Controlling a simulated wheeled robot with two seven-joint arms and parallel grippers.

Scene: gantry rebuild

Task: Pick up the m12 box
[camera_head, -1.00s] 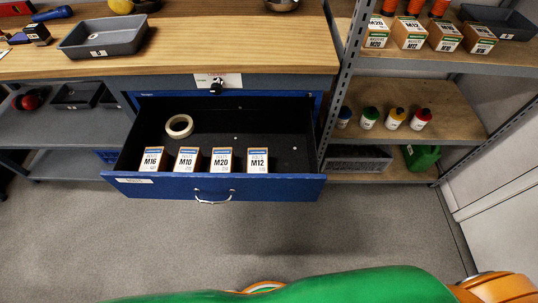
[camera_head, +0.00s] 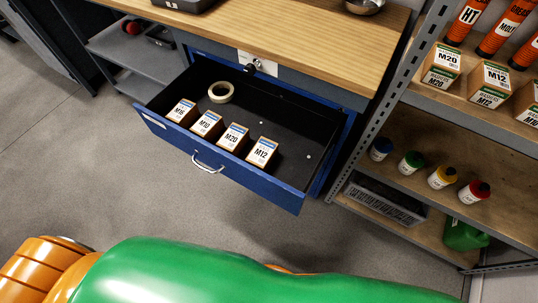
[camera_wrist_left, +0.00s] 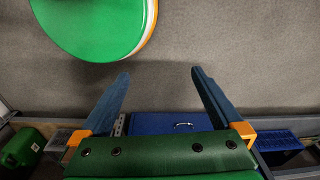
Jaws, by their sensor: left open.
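The M12 box (camera_head: 262,151) stands in the open blue drawer (camera_head: 290,195), at the right end of a row of small bolt boxes along the drawer's front. It is orange-brown with a white label. Another box marked M12 (camera_head: 490,82) stands on the right-hand shelf. In the left wrist view my left gripper (camera_wrist_left: 158,75) is open and empty, its two dark fingers wide apart over the floor. The drawer front (camera_wrist_left: 170,122) shows behind it, away from the fingers. My right gripper is in neither view.
M20 (camera_head: 234,137), M10 (camera_head: 207,123) and M16 (camera_head: 182,110) boxes stand beside the M12 box, with a tape roll (camera_head: 220,92) behind. The wooden worktop (camera_head: 320,40) overhangs the drawer's back. A metal shelf rack (camera_head: 385,105) stands close at the right. The floor in front is clear.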

